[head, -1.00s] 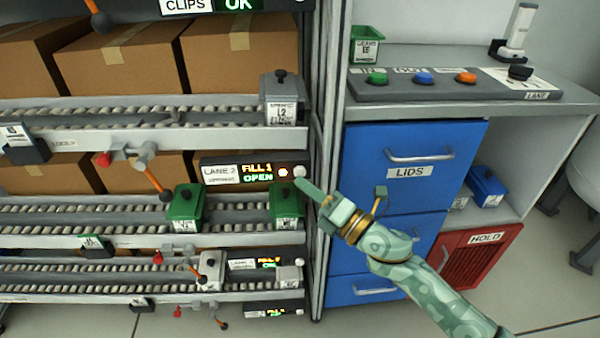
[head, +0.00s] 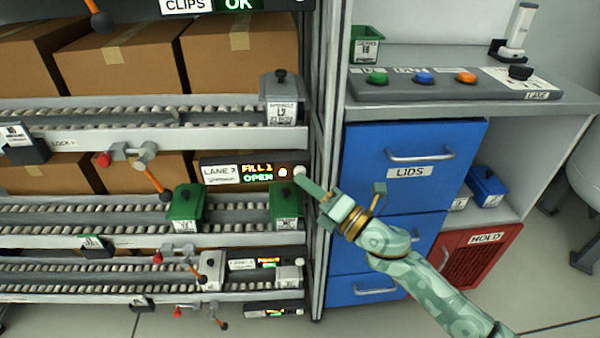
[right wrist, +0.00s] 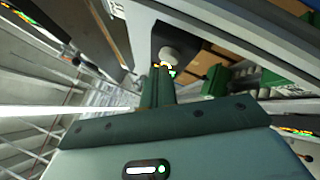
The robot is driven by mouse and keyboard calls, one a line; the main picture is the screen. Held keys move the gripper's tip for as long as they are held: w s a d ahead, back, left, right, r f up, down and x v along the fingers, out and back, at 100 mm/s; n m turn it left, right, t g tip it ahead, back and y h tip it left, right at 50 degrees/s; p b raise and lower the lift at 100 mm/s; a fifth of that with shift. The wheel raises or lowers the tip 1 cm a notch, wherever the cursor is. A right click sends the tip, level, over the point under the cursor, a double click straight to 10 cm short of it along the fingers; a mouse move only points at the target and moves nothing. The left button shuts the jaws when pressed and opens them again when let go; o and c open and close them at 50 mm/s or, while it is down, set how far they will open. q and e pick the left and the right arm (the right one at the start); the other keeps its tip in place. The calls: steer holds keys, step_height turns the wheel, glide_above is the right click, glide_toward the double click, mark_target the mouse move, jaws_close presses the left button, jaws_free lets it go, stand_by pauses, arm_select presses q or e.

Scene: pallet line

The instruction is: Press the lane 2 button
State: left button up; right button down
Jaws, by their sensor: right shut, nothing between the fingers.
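The lane 2 panel (head: 236,173) is a dark box on the rack post side, with a "LANE 2" label and lit text reading "FILL" and "OPEN". At its right end are a small lit lamp (head: 283,172) and a pale round button (head: 299,172). My right gripper (head: 309,184) is shut and empty, its fingertips just below and right of the button. In the right wrist view the button (right wrist: 171,54) shows just beyond the shut fingers (right wrist: 158,80). I cannot tell whether they touch it. My left gripper is not in view.
Green bins (head: 185,207) stand on the roller lane below the panel. The rack's upright post (head: 322,120) is close to my fingers. Right of it stand a blue drawer cabinet (head: 405,190) and a console with coloured buttons (head: 450,84). A red HOLD bin (head: 478,262) sits lower right.

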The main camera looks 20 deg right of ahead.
steer(key=shift+w+d, duration=0.1)
steer(key=shift+w, duration=0.3)
stand_by(0.7)
stand_by(0.3)
steer(key=shift+s+a, duration=0.25)
steer(key=shift+s, duration=0.55)
steer(key=s, duration=0.2)
steer(key=s+a+p, duration=0.1)
steer(key=s, duration=0.2)
steer(key=shift+a+p, duration=0.2)
steer(key=shift+p, duration=0.1)
steer(key=shift+w, duration=0.1)
stand_by(0.4)
